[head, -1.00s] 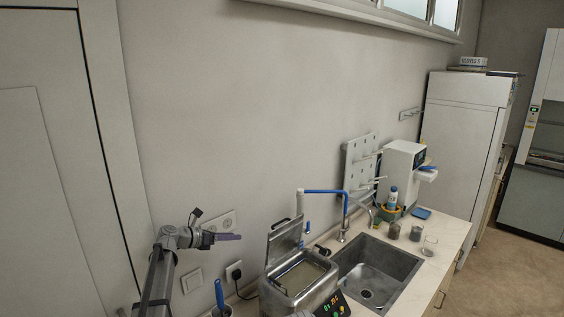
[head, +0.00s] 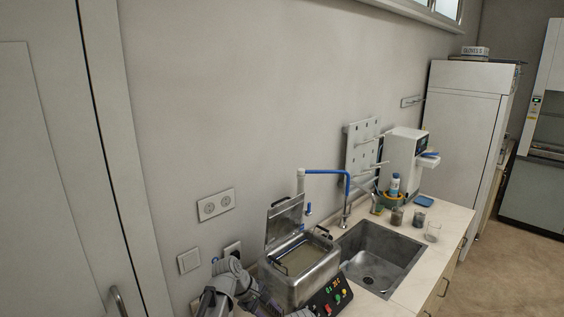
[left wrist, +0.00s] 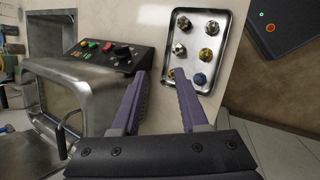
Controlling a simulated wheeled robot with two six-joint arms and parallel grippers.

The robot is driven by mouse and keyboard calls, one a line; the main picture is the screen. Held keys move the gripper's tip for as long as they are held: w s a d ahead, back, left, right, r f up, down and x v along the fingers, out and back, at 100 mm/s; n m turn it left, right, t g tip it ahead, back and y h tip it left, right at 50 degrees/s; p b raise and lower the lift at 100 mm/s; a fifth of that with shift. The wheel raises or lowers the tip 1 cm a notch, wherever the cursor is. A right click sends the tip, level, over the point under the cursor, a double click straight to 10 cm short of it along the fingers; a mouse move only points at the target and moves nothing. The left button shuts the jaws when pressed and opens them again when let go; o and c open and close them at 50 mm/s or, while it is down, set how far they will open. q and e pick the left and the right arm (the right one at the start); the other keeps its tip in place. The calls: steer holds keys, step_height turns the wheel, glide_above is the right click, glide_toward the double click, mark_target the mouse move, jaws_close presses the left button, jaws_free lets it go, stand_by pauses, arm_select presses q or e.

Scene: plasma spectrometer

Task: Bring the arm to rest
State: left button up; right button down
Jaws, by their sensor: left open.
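My left arm (head: 228,280) comes in at the bottom of the head view, low and folded beside the steel bath. Its gripper shows only in part there. In the left wrist view my left gripper (left wrist: 162,85) has its two purple fingers spread with a gap between them and nothing held. The fingers point over the pale counter, between the bath's control panel and a metal tray. My right gripper is not in view.
The steel bath (head: 305,275) stands with its lid up, left of the sink (head: 378,262). A metal tray (left wrist: 227,56) holds several small metallic pieces. The bath's control panel (left wrist: 105,52) is close to the left finger. A dark device (left wrist: 290,35) lies beyond the tray.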

arm_select(q)
steer(key=s+a+f+m+y+b, duration=0.1)
steer(key=s+f+m+y+b, duration=0.2)
steer(key=s+f+m, duration=0.2)
steer(key=s+a+f+m+g+y+b, duration=0.1)
steer(key=s+a+f+m+y+b, duration=0.1)
steer(key=s+f+m, duration=0.4)
steer(key=s+m+y+b, duration=0.1)
steer(key=s+m, duration=0.3)
steer(key=s, duration=0.4)
steer(key=shift+s+f+g+y+b, duration=0.15)
steer(key=shift+s+g+y+b, duration=0.15)
steer(key=shift+y, duration=0.3)
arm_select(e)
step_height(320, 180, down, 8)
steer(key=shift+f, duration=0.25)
